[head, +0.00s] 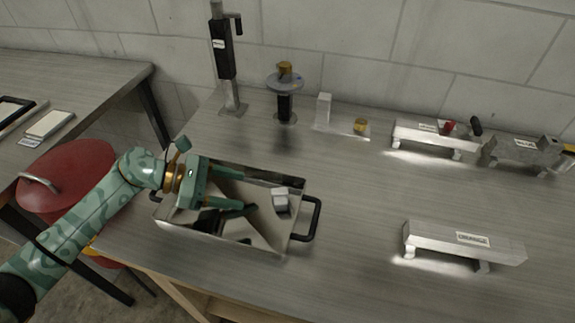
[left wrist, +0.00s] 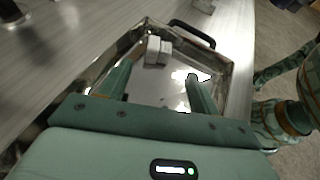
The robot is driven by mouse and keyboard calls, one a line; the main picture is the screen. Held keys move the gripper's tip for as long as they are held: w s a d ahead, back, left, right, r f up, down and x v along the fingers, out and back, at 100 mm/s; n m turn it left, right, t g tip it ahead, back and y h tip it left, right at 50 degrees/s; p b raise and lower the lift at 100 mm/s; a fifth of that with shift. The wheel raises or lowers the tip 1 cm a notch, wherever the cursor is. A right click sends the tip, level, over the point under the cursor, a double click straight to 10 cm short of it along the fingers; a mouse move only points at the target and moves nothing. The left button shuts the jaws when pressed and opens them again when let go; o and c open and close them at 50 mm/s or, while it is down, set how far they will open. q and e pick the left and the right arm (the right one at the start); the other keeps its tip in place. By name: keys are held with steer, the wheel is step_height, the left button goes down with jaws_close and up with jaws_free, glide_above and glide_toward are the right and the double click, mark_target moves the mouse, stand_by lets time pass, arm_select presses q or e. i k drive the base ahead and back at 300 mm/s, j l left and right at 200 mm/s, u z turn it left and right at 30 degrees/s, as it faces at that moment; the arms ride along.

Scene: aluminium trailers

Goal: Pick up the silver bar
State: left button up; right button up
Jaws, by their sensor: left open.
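A small silver bar (head: 281,200) lies at the right end inside a metal tray (head: 225,242) with black handles. In the left wrist view the silver bar (left wrist: 158,48) shows as two pale blocks or faces side by side near the tray's far end; I cannot tell which. My left gripper (head: 247,190) is over the tray, open and empty, its fingers pointing right toward the bar with a gap between. In the left wrist view my left gripper (left wrist: 158,74) has the bar ahead of its fingertips. My right gripper is not in view.
A labelled metal trailer (head: 445,242) stands right of the tray, with another trailer (head: 435,138) behind. A black-and-silver stand (head: 224,60) and a round-topped post (head: 284,100) stand at the back. A red lidded bin (head: 70,170) is at left. Bare table lies between tray and trailers.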

mark_target(483, 248)
steer(key=z, duration=1.25)
